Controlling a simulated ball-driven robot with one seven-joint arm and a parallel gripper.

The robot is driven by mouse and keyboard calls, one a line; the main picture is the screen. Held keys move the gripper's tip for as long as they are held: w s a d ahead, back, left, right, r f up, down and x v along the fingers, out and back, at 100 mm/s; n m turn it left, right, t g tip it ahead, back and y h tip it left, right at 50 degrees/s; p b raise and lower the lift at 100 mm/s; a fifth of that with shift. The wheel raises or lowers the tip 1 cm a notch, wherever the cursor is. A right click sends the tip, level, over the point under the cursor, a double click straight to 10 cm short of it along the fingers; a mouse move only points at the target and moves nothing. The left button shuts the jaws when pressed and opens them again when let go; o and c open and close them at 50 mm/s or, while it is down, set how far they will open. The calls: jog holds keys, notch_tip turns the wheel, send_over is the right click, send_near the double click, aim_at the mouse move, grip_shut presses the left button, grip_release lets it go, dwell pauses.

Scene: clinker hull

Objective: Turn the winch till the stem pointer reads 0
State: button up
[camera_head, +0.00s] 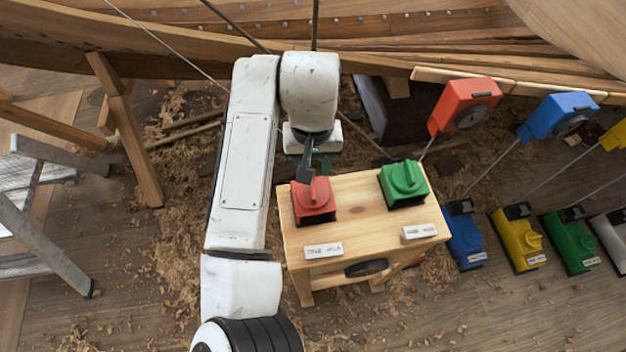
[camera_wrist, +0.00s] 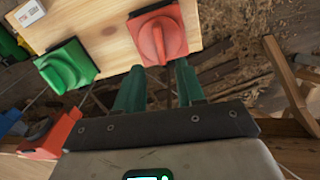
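Two winch boxes with raised handles sit on a wooden bench (camera_head: 345,215): a red one (camera_head: 313,200) at left and a green one (camera_head: 404,184) at right. White labels (camera_head: 323,250) (camera_head: 420,231) lie before them, too small to read surely. My gripper (camera_head: 308,165) is above the back of the red box, apparently not touching. In the wrist view, the green fingers (camera_wrist: 160,85) are spread and empty, just short of the red box (camera_wrist: 160,35); the green box (camera_wrist: 66,66) is to the left. No pointer reading is legible; I cannot tell which dial is the stem's.
Red (camera_head: 465,103) and blue (camera_head: 560,117) dial boxes hang by the hull (camera_head: 450,45). Blue (camera_head: 463,236), yellow (camera_head: 517,240) and green (camera_head: 570,242) boxes stand right of the bench, with rods above. A trestle (camera_head: 125,130) and stepladder (camera_head: 45,215) stand left.

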aim_at(312, 187)
notch_tip(312, 187, down, 8)
jog(key=shift+p, duration=0.4)
jog(key=shift+c, duration=0.4)
grip_shut()
